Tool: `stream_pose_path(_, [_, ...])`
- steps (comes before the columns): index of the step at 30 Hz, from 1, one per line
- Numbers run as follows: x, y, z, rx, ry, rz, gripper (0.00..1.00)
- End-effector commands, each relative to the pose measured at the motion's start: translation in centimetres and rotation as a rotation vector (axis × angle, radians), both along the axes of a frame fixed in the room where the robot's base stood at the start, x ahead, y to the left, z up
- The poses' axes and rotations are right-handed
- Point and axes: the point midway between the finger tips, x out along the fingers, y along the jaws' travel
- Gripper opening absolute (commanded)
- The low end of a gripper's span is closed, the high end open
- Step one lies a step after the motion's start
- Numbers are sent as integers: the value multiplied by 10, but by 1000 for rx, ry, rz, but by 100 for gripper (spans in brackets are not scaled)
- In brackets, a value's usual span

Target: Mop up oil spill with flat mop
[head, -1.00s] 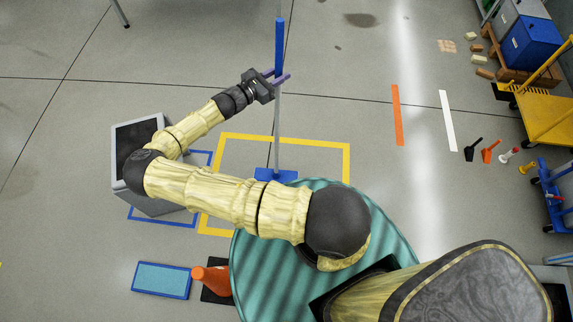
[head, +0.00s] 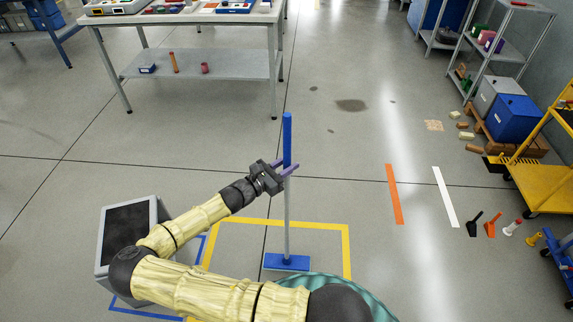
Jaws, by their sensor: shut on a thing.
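The flat mop (head: 287,140) stands upright, with a blue grip on top, a grey pole and a blue flat head (head: 287,262). Its head is at floor level inside the yellow floor outline. My gripper (head: 287,171) has purple fingers and is shut on the mop's handle near the lower end of the blue grip. A dark oil spill (head: 351,105) lies on the grey floor beyond the mop, a little to the right. Smaller dark spots lie around it. The spill is well apart from the mop head.
A workbench (head: 200,64) stands at the back left. Shelving (head: 492,45), a blue bin (head: 513,118), loose blocks and a yellow cart (head: 545,187) line the right. Orange (head: 394,194) and white (head: 445,196) floor strips lie right of the mop.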

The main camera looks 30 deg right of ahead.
Motion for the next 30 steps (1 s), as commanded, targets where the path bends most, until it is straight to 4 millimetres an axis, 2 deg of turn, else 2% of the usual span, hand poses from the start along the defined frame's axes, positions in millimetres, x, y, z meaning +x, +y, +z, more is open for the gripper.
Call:
stream_pose_path(16, [0, 0, -60, -3, -1, -1, 0])
stream_pose_path(21, [0, 0, -66, -3, -2, -1, 0])
stream_pose_path(30, [0, 0, -66, -3, -2, -1, 0])
